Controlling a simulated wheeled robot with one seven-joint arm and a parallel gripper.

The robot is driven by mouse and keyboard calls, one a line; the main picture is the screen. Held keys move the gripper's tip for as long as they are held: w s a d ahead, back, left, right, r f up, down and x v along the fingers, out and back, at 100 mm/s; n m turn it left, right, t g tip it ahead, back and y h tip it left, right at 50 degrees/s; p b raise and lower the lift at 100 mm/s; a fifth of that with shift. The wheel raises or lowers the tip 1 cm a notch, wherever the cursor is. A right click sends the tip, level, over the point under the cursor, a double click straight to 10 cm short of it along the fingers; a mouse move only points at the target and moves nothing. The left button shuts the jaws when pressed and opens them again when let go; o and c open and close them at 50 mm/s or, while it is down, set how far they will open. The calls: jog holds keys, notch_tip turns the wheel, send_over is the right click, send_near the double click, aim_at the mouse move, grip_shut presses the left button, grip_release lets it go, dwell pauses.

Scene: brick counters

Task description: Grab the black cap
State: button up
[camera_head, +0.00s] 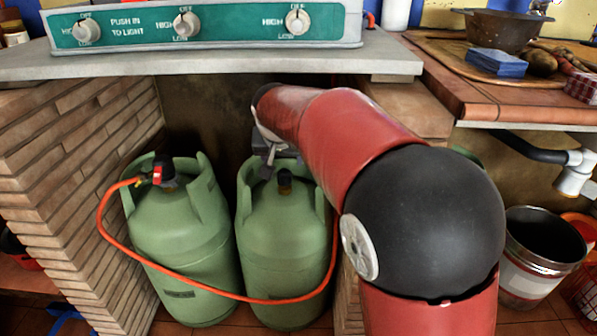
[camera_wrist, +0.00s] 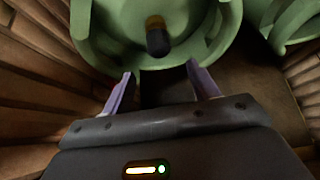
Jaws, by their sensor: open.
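The black cap (camera_head: 284,178) sits on the valve at the top of the right-hand green gas cylinder (camera_head: 283,245), inside its raised collar. It also shows in the wrist view as a dark cap (camera_wrist: 158,42) with a brownish-gold part, at the top centre. My gripper (camera_wrist: 158,70) is open, its two purple-grey fingers apart. In the wrist view the cap lies between and beyond the fingertips, with nothing held. In the head view my gripper (camera_head: 268,166) is just above and left of the cap, partly hidden by my red arm.
A second green cylinder (camera_head: 182,260) stands at left, with a red-and-black regulator (camera_head: 163,172) and an orange hose (camera_head: 215,291) looping across the front. A brick wall (camera_head: 70,160) stands at left. The counter slab (camera_head: 210,63) hangs above. A bucket (camera_head: 540,255) stands at right.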

aim_at(284, 172)
jog(key=x, duration=0.3)
jog(key=b+x, duration=0.1)
jog(key=x, duration=0.2)
jog(key=shift+s+f, duration=0.2)
jog(key=shift+f, duration=0.2)
jog(key=c, duration=1.1)
jog(key=shift+o, duration=0.2)
jog(key=shift+r, duration=0.2)
